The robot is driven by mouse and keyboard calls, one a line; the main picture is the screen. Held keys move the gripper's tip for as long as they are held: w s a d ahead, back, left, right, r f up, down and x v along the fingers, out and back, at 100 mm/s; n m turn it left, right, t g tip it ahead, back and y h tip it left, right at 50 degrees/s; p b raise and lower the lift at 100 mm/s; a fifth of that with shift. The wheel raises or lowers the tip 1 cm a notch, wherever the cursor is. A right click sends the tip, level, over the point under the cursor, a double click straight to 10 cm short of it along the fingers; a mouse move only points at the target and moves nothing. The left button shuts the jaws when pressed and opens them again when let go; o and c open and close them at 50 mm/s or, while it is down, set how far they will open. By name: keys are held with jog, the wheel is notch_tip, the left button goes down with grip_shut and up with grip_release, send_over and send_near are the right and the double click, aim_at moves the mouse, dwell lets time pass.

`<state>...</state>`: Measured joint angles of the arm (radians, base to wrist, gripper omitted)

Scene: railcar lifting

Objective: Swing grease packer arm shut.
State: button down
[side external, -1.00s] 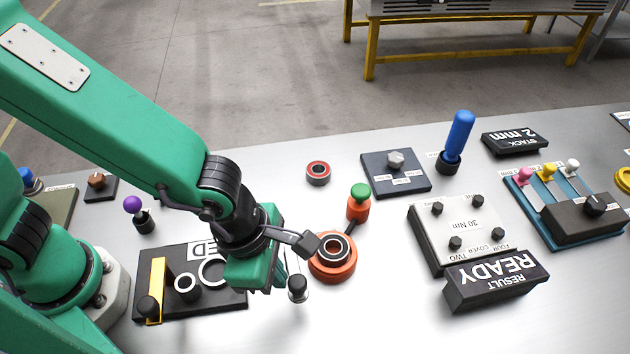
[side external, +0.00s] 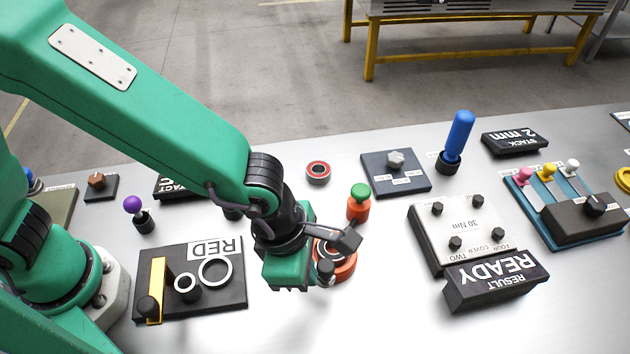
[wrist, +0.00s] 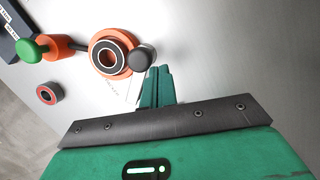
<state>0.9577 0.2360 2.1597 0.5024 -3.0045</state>
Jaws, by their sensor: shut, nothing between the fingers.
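The grease packer is an orange round base (side external: 346,272) with a dark-ringed bearing in it, joined to an orange pump with a green knob (side external: 359,191). In the wrist view the base (wrist: 118,72) and green knob (wrist: 30,52) are clear. The packer arm's dark ball knob (side external: 325,268) is at the base's near left edge; it also shows in the wrist view (wrist: 143,57), overlapping the base's rim. My gripper (side external: 289,287) is shut and empty, just left of the knob. In the wrist view its fingertips (wrist: 157,72) are right beside the knob; contact is unclear.
A black RED panel (side external: 218,298) with rings and a yellow bar lies to the left. A red-rimmed bearing (side external: 318,172) lies behind. The cover block (side external: 460,228) and READY sign (side external: 497,281) stand to the right, with bare table between them and the packer.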

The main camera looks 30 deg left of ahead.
aim_at(328, 263)
jog(key=shift+w+d, duration=0.35)
jog(key=shift+w, duration=0.5)
jog(key=shift+w+d, duration=0.15)
jog(key=shift+w, duration=0.7)
jog(key=shift+r, duration=0.15)
jog(key=v, duration=0.7)
jog(key=shift+r, duration=0.2)
